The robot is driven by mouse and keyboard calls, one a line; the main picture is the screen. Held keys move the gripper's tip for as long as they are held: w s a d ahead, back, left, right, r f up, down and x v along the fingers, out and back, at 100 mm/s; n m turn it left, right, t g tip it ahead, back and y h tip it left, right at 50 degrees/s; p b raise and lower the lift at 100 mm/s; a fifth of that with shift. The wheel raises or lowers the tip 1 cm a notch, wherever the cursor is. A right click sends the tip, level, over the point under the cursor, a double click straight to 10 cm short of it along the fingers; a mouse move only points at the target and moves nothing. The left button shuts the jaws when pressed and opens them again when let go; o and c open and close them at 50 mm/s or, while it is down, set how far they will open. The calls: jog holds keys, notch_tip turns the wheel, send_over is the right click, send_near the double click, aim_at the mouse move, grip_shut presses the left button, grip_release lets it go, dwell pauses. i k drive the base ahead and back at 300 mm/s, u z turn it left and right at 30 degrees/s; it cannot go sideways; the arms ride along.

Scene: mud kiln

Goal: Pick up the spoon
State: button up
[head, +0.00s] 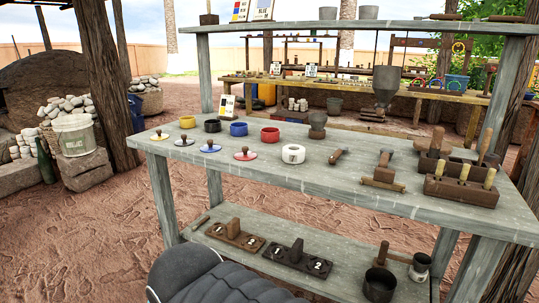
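I cannot make out a spoon for certain. A small dark handled tool (337,155) lies on the grey table (270,172), right of the white ring-shaped pot (293,154); its exact kind is too small to tell. A wooden tool (384,168) lies further right, near a block holder. A thin dark stick-like thing (201,223) lies at the left end of the lower shelf. My gripper is not in view.
Small pots in yellow (187,121), blue (238,128) and red (270,135), with lids (210,146), stand on the left half. Wooden holders (462,185) stand at the right. The lower shelf (340,277) holds numbered blocks (297,258) and a dark pot (380,284).

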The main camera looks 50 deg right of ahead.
aim_at(332, 159)
jog(key=u, duration=0.35)
jog(key=i, duration=1.35)
jog(key=z, duration=2.6)
